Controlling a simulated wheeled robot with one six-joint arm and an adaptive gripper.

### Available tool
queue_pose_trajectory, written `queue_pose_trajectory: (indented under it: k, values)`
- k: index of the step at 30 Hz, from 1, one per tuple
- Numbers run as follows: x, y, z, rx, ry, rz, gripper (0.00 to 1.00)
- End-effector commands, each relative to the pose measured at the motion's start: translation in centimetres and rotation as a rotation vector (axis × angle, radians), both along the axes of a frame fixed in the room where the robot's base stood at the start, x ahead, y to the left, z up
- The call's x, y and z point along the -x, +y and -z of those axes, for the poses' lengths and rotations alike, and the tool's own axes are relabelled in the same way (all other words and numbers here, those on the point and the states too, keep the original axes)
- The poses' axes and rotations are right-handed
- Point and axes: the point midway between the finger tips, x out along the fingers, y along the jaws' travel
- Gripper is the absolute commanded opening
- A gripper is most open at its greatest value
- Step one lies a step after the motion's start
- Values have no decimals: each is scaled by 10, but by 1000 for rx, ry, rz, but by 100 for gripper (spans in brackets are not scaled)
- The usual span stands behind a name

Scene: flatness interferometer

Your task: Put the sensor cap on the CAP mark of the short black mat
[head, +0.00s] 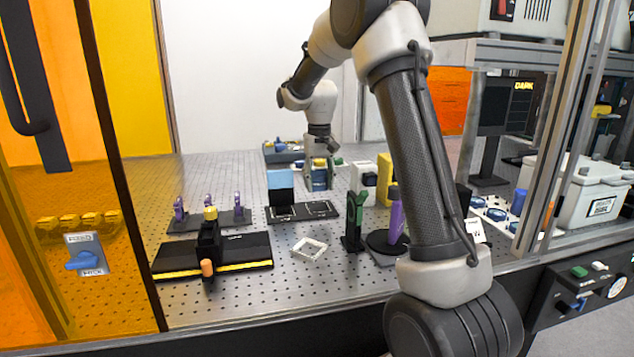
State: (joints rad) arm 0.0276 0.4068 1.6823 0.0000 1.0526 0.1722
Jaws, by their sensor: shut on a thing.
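The short black mat (303,216) lies mid-table in the head view, with white-outlined marks too small to read. A block with a light-blue upper part and black lower part (280,190) stands at its left end. My gripper (321,151) is small and far off, behind the mat, above a blue-and-green device (319,178). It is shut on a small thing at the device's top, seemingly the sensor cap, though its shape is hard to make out. I cannot tell whether that thing still touches the device.
A long black rail unit (250,250) with a yellow stripe is front left. Purple clips stand on a dark strip (208,221) behind it. White and yellow blocks (363,182) stand right of the mat.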

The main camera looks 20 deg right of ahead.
Motion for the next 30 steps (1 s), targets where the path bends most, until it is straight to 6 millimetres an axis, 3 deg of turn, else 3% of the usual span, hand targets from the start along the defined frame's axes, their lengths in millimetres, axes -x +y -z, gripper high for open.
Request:
queue_pose_trajectory:
  k: [18,30]
  values:
    - [0,0,45,0,1,0,23]
    - [0,0,51,0,0,0,23]
